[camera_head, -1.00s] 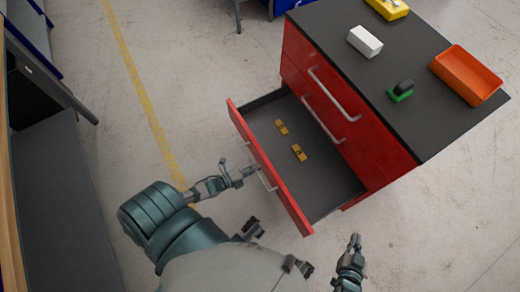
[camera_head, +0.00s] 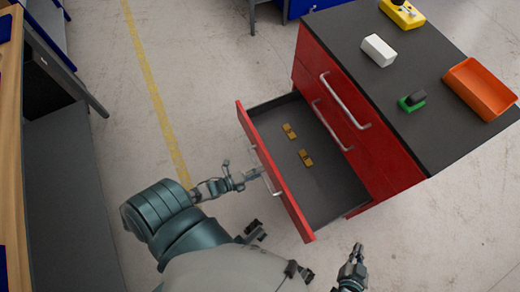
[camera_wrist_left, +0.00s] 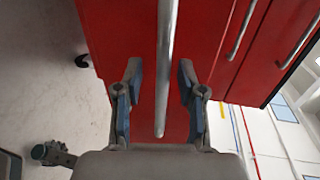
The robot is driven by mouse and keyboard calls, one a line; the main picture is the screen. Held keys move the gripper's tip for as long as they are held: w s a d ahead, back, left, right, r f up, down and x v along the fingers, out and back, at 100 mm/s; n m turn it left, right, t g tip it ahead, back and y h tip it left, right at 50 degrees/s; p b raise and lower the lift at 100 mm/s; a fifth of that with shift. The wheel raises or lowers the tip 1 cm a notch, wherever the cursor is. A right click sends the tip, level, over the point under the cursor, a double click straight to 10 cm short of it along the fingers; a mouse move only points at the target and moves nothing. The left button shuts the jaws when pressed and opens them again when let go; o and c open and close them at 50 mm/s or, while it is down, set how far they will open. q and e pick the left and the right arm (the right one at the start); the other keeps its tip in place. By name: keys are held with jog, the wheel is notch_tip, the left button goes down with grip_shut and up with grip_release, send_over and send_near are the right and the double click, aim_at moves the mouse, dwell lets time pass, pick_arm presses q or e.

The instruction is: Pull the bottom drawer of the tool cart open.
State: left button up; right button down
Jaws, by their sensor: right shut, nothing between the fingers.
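The red tool cart (camera_head: 385,160) stands at the right in the head view. Its bottom drawer (camera_head: 330,185) is pulled well out, with a grey inside and two small yellow pieces in it. The drawer's grey bar handle (camera_head: 268,181) is on its outer front. My left gripper (camera_head: 245,176) is beside that front at the handle. In the left wrist view the handle (camera_wrist_left: 166,60) runs between its two spread fingers, with a gap on both sides. My right gripper (camera_head: 357,252) is shut and empty, in front of the drawer's near corner and apart from it.
On the cart top are a white block (camera_head: 379,50), a green and black piece (camera_head: 412,101), an orange tray (camera_head: 479,88) and a yellow item (camera_head: 402,13). A grey bench (camera_head: 70,190) stands at the left. The floor between is clear.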

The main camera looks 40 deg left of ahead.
pick_arm(q)
jog(key=v, duration=1.1)
